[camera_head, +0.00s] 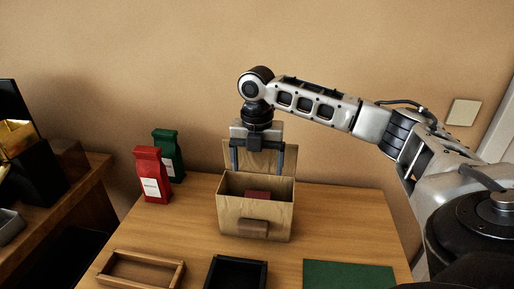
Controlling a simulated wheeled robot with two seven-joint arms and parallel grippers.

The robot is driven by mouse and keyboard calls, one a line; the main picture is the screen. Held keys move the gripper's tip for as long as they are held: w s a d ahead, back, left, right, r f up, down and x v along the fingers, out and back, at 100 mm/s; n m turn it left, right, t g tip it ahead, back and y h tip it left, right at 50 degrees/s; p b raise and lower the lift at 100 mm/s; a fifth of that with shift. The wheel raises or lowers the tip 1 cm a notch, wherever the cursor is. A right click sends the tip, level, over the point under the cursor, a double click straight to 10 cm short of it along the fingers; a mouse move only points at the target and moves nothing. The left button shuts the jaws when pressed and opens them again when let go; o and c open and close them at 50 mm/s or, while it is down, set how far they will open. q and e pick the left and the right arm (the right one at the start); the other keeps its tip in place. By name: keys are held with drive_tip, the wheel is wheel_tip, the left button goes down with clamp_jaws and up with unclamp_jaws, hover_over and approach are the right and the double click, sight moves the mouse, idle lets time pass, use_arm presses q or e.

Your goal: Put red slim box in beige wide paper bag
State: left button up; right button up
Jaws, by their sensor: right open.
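The beige wide paper bag (228,212) stands upright on the table, its top open and its back panel raised. A dark red slim box (257,196) shows inside the bag's mouth; its lower part is hidden by the front wall. My right gripper (262,171) hangs over the back of the bag's mouth, pointing down. Its two fingers are spread wide and nothing is between them; it is apart from the red box. My left gripper is out of view.
A red pouch (152,175) and a green pouch (168,153) stand left of the bag. A wooden tray (176,274), a black tray (262,270) and a green mat (348,274) lie at the front. Table right of the bag is clear.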

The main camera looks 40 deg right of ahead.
wheel_tip(320, 180, up, 5)
drive_tip(key=shift+r, duration=0.15)
idle(0.8)
